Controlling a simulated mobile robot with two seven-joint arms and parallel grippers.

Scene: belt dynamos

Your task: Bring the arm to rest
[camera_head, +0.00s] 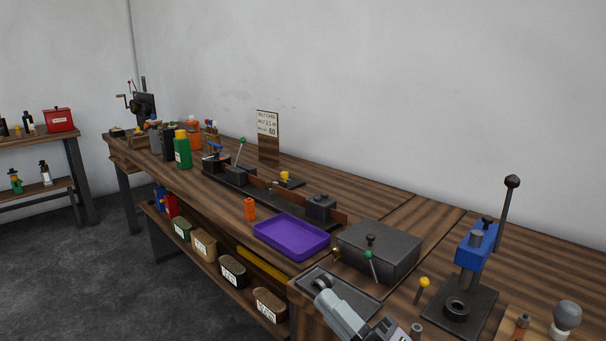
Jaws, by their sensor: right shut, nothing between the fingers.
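My right gripper (388,329) shows at the bottom edge, partly cut off by the frame. It is shut and holds nothing, beside a light grey part of my arm. It is in front of the bench, over or near a dark shallow tray (361,298); I cannot tell the exact gap. The grey metal box (392,244) with a black knob stands just behind it. My left gripper is not in view.
A purple tray (291,236) and an orange cylinder (250,209) lie to the left on the wooden bench. A blue lever press (474,252) stands to the right, with a yellow-knobbed pin (424,284) between. Labelled bins (232,270) sit on the shelf below.

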